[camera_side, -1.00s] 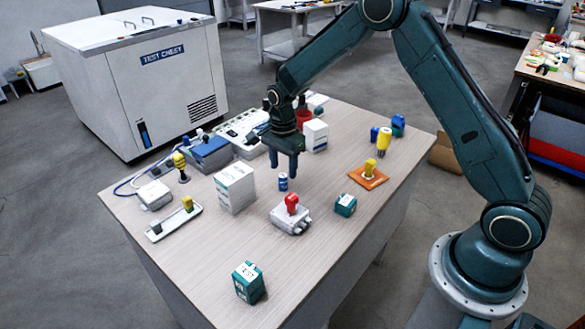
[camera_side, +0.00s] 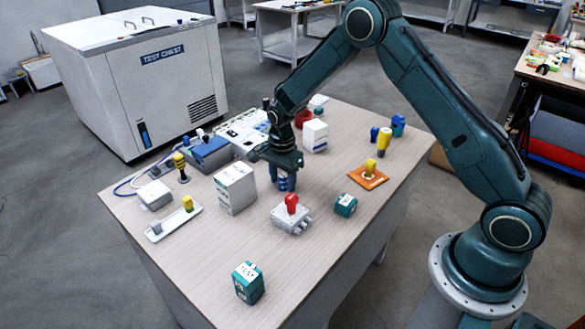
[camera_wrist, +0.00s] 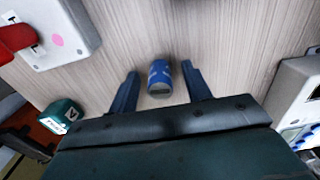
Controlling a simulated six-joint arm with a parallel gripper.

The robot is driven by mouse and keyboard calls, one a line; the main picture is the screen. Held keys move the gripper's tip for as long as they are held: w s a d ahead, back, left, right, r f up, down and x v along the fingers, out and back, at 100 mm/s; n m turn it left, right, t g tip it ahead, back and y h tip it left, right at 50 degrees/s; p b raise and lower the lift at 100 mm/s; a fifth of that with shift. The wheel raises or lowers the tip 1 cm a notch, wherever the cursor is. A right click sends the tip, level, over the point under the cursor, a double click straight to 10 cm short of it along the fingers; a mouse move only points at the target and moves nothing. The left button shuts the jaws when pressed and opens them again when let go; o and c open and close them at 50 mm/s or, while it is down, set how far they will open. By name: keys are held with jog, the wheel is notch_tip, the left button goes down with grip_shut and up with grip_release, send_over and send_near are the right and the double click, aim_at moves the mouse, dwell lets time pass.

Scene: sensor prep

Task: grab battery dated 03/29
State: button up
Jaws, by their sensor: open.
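A small blue battery (camera_wrist: 159,78) with a lighter label stands on the table between the two fingers of my gripper (camera_wrist: 160,88) in the wrist view. The fingers are open, with a gap on each side of it. In the side view my gripper (camera_side: 283,182) is low over the table and mostly hides the battery. No date can be read on the battery in either view.
A white box (camera_side: 236,188) stands left of my gripper. A grey box with a red knob (camera_side: 291,212) is in front, and a teal box (camera_side: 345,204) is to its right. The table's front area around another teal box (camera_side: 248,282) is mostly clear.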

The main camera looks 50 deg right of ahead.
aim_at(283, 175)
grip_shut()
jog(key=shift+r, duration=0.1)
dwell(0.3)
notch_tip(283, 175, up, 20)
dwell(0.7)
dwell(0.4)
